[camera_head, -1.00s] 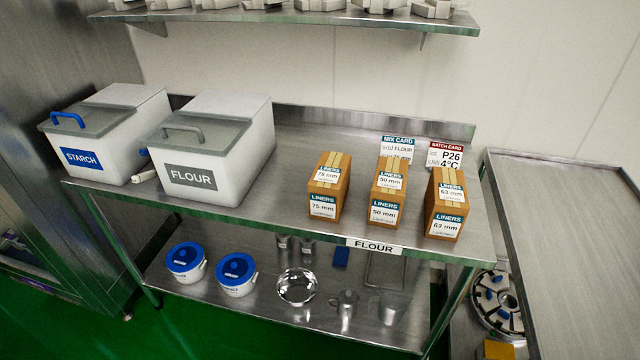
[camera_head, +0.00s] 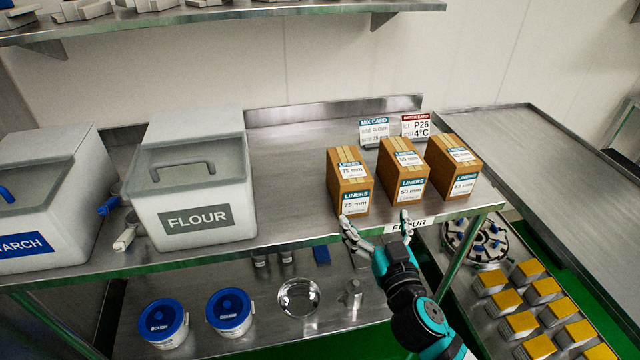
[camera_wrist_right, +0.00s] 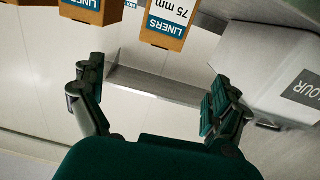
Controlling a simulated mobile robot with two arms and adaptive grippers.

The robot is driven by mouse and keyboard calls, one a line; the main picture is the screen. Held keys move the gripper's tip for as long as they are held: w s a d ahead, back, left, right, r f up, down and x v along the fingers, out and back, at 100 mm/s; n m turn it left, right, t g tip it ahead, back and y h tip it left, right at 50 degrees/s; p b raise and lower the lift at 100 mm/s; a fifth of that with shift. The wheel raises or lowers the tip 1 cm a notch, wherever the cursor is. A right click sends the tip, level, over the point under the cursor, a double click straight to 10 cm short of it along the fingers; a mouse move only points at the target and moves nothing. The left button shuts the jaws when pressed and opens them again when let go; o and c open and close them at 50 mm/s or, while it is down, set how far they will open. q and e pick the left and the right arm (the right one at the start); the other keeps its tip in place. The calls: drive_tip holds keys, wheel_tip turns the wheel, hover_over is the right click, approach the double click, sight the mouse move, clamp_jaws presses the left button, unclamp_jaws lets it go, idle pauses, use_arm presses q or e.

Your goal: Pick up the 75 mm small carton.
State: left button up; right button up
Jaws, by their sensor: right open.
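The 75 mm carton (camera_head: 347,182) is a small brown box with a blue and white LINERS label, upright on the steel table near its front edge. It is the leftmost of three cartons. In the right wrist view the 75 mm carton (camera_wrist_right: 172,20) shows upside down at the top, beyond the fingertips. My right gripper (camera_head: 376,222) is open and empty, in front of the table edge and just below and right of the 75 mm carton. Its spread fingers also show in the right wrist view (camera_wrist_right: 150,85). My left gripper is not in view.
The 50 mm carton (camera_head: 403,172) stands close right of it, then the 63 mm carton (camera_head: 454,167). A FLOUR bin (camera_head: 190,185) stands left, with clear table between. Two cards stand behind. An upper shelf (camera_head: 220,14) overhangs the back.

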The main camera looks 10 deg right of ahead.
drive_tip(key=p, duration=0.2)
approach(352, 170)
drive_tip(key=w+p, duration=0.1)
drive_tip(key=w, duration=0.4)
drive_tip(key=shift+w+d, duration=0.1)
drive_tip(key=shift+w, duration=0.2)
drive_tip(key=w, duration=0.3)
drive_tip(key=shift+w+f+p, duration=0.2)
drive_tip(key=shift+f+p, duration=0.1)
drive_tip(key=shift+f, duration=0.1)
drive_tip(key=shift+w+f, duration=0.1)
drive_tip(key=shift+w, duration=0.35)
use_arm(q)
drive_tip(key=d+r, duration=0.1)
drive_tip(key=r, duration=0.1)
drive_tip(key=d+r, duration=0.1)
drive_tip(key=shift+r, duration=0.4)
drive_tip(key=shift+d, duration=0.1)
use_arm(e)
drive_tip(key=shift+c, duration=0.7)
drive_tip(key=c, duration=1.4)
